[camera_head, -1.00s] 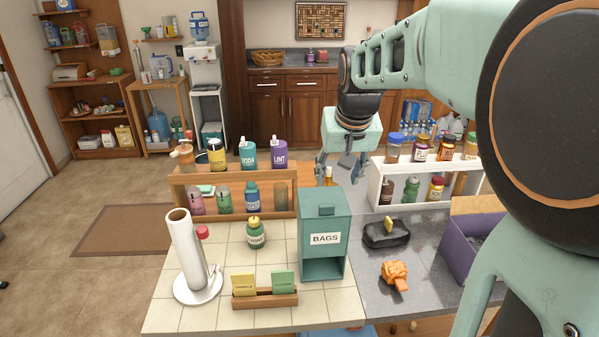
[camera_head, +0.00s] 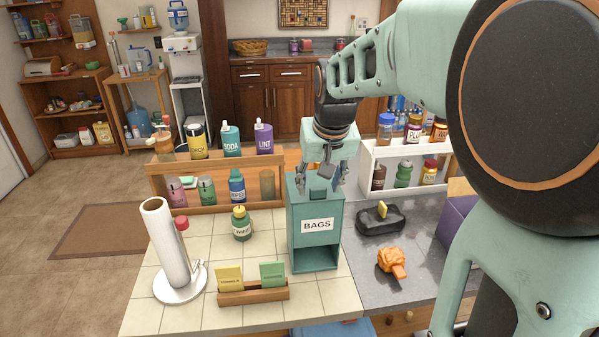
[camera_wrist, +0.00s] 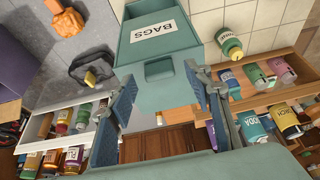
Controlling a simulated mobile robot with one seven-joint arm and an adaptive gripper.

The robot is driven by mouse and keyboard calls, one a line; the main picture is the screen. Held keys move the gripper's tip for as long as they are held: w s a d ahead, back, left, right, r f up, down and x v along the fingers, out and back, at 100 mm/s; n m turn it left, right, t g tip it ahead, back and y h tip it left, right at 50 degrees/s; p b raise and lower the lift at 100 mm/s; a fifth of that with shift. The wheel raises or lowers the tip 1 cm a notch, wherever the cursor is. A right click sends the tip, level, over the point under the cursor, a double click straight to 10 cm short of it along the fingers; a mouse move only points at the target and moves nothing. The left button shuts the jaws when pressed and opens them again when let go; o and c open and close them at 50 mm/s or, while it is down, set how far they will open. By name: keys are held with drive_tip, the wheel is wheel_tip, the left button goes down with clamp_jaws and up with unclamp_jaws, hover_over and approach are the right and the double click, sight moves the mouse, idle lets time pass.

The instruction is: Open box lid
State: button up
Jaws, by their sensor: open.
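The teal box (camera_head: 314,235) with a "BAGS" label stands upright on the counter, with an open slot low on its front. Its lid (camera_head: 316,188) is on top and looks closed, with a small tab standing up from it. In the wrist view the box (camera_wrist: 150,28) and the tab (camera_wrist: 159,69) lie between and just ahead of the fingers. My gripper (camera_head: 320,184) is open above the box top, pointing down, one finger on each side of the tab. In the wrist view my gripper (camera_wrist: 165,90) holds nothing. I cannot tell whether a finger touches the lid.
A wooden shelf (camera_head: 220,205) of bottles stands behind left, a white shelf (camera_head: 371,200) of jars behind right. A green bottle (camera_head: 242,225), paper towel roll (camera_head: 168,245) and wooden card holder (camera_head: 253,292) are left of the box. A black tray (camera_head: 381,222) and orange item (camera_head: 391,262) are right.

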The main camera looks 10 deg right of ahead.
drive_tip(key=shift+b+x, duration=0.35)
drive_tip(key=shift+x, duration=0.5)
clamp_jaws()
